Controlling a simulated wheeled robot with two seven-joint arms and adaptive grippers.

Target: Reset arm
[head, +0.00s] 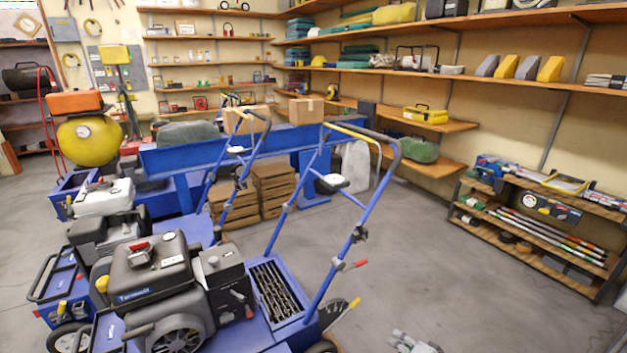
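A grey gripper, which looks like my right one (408,342), just enters at the bottom edge, right of the middle. Only its tip part shows, small and cut off by the frame, and I cannot tell whether its fingers are apart. It is over bare floor, apart from the nearest blue aerator (285,335). My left gripper is not in view. The nearest aerator has a black engine (150,270), a tine box (275,290) and a blue tube handle (350,240) with a red-tipped lever (354,264).
More aerators stand in a row behind on the left. Wooden crates (238,205) are stacked behind the handle. A low wooden rack (540,235) with tools stands at the right. Wall shelves (450,72) run along the back. The grey floor (430,270) between aerator and rack is clear.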

